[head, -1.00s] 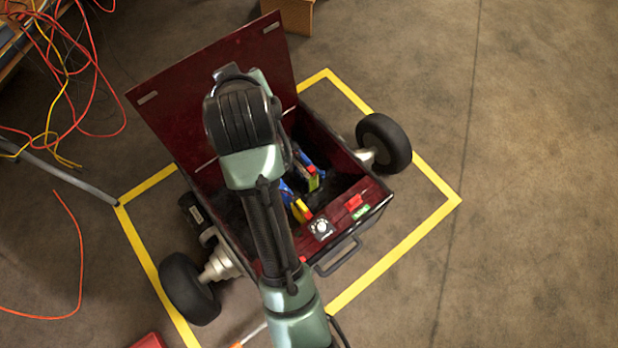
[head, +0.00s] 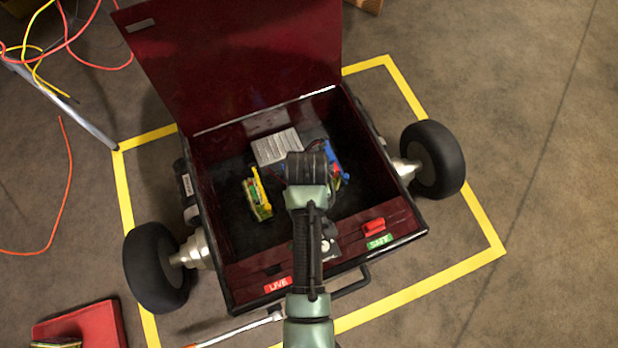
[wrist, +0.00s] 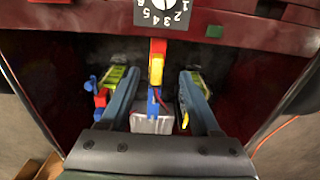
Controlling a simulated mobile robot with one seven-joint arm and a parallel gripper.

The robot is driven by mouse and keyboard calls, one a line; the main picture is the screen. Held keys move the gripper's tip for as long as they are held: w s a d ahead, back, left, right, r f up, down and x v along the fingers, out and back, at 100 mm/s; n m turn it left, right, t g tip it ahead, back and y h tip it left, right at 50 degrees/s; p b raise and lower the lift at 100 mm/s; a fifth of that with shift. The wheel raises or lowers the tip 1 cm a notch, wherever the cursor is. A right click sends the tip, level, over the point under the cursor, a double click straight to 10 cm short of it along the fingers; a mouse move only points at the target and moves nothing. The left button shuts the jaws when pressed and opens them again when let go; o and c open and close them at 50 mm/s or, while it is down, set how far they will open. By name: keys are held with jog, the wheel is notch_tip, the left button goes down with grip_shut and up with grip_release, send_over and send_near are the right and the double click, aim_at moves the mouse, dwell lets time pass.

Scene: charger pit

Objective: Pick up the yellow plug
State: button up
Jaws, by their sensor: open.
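The yellow plug (wrist: 156,70) is a small yellow block in the middle of the wrist view, with a red part at its upper end and a blue strip below it. My gripper (wrist: 159,76) is open, with one finger on each side of the plug and visible gaps between. Whether the fingertips are level with the plug is hard to tell. In the head view my arm hides the fingers and the plug.
The dark red box (head: 405,222) stands open, its lid (head: 235,60) up at the back. Inside are a silver finned block (head: 277,147), a yellow-green part (head: 257,195) and a blue part (head: 333,160). A numbered dial (wrist: 162,12) is on the front panel.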

jog(key=shift+w+d+f+b, duration=0.1)
jog(key=shift+f+b, duration=1.15)
jog(key=shift+f, duration=0.6)
jog(key=shift+d+f+b, duration=0.1)
jog(key=shift+f+b, duration=1.15)
jog(key=shift+f, duration=0.55)
jog(key=shift+r, duration=0.1)
grip_shut()
